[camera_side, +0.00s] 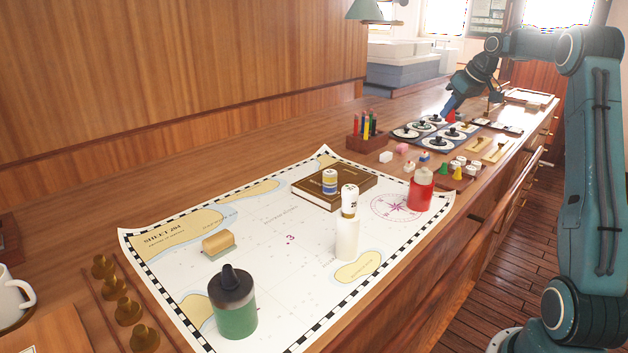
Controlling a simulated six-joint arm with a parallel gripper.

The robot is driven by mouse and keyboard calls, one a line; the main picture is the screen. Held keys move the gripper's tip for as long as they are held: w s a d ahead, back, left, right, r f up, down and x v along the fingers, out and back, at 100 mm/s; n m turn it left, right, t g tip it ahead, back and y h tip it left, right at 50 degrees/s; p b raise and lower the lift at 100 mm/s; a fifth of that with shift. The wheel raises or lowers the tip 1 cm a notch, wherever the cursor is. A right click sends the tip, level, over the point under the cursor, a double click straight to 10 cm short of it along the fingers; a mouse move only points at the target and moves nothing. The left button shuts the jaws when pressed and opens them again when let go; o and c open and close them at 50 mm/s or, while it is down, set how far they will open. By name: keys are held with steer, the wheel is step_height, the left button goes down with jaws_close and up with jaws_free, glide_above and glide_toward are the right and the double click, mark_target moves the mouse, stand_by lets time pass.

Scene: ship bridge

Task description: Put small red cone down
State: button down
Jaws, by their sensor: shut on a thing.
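My gripper (449,106) is at the far end of the counter, pointing down and to the left over the far side of the dark board with round white dials (438,136). It is shut on a small red thing (452,116), which looks like the small red cone. The thing is low at the fingertips, close above or touching the board; I cannot tell which. Its shape is mostly hidden at this distance. A yellow cone (458,173) and a green cone (445,169) stand on a small brown tray nearer the camera.
Black-knobbed dials crowd the board below my gripper. Brass-handled plates (492,149) lie to its right, and a pen rack (368,138) stands to its left. A chart (290,215) nearer the camera holds a book (345,188), a red cylinder (420,190) and a green canister (233,310).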

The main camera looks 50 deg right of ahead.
steer(key=shift+r, duration=0.45)
stand_by(0.4)
steer(key=w+a+n+y, duration=0.1)
steer(key=w+a+n, duration=0.1)
steer(key=w+a, duration=0.75)
steer(key=w+a+n+y, duration=0.15)
steer(key=w+a, duration=0.45)
steer(key=a, duration=0.6)
steer(key=w+a+n+y, duration=0.1)
steer(key=w+a+n, duration=0.2)
steer(key=w+a, duration=0.55)
steer(key=s+a+n+g+y, duration=0.1)
steer(key=s+a+n, duration=0.1)
steer(key=a, duration=1.9)
steer(key=s+a+n+g+y, duration=0.1)
steer(key=a+n, duration=0.3)
steer(key=a, duration=1.7)
steer(key=shift+s+a, duration=0.15)
steer(key=shift+s, duration=0.25)
steer(key=shift+f+n, duration=0.15)
steer(key=shift+n, duration=0.1)
